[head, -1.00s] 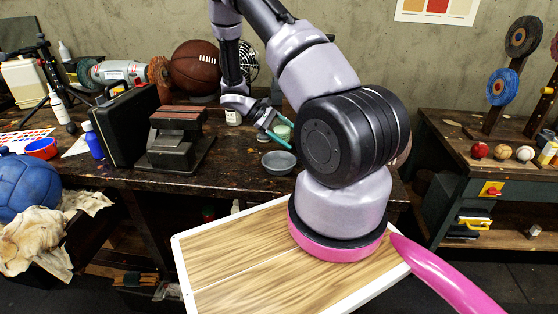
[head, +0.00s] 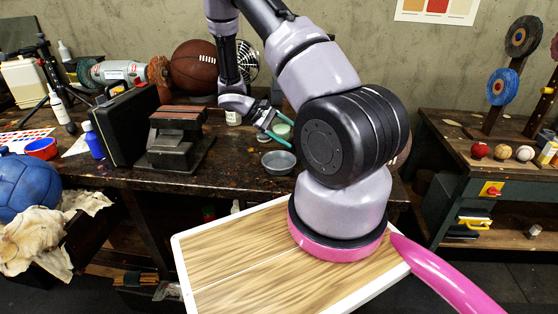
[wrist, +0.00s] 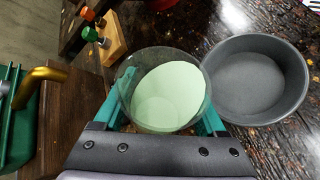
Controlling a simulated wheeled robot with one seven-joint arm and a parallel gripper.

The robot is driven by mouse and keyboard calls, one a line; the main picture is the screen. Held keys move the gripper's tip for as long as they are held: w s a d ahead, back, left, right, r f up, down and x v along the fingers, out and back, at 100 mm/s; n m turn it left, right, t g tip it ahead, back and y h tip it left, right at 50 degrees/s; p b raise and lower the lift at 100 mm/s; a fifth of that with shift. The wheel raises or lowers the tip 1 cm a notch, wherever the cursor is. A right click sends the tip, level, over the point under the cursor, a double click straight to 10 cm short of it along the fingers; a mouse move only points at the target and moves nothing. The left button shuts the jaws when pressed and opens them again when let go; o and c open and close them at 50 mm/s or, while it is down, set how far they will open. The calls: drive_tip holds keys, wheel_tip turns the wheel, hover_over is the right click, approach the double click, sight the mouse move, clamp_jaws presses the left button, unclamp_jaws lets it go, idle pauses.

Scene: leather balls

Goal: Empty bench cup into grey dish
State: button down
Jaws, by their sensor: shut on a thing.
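The bench cup (wrist: 164,90) is clear-walled, with pale green contents inside, and shows between my fingers in the wrist view. My gripper (head: 279,136) is shut on it above the bench, near its front edge. In the head view the cup (head: 282,130) is small and partly hidden by my fingers. The grey dish (wrist: 255,78) is round, shallow and empty, just right of the cup in the wrist view. In the head view the dish (head: 279,162) sits on the bench, nearer the camera than the cup.
A black vise-like block (head: 175,140) and a black case (head: 125,122) stand left on the bench. A basketball (head: 194,67) and a small fan stand behind. A wooden block with coloured knobs (wrist: 102,42) shows left of the cup in the wrist view.

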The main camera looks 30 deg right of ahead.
drive_tip(key=shift+f+m+t+h, duration=0.25)
drive_tip(key=shift+m+t+h, duration=0.35)
drive_tip(key=shift+m+t, duration=0.2)
idle(1.9)
drive_tip(key=shift+r+m+t+h+p, duration=0.1)
drive_tip(key=shift+m+t+h+p, duration=0.2)
drive_tip(key=shift+m+t+h, duration=0.15)
idle(1.6)
drive_tip(key=shift+r+m+t+h+p, duration=0.3)
drive_tip(key=shift+r+m+t+h, duration=0.05)
drive_tip(key=shift+r+m+h, duration=0.1)
idle(1.7)
drive_tip(key=shift+s+a+r+p, duration=0.15)
drive_tip(key=shift+s+p, duration=0.15)
idle(0.7)
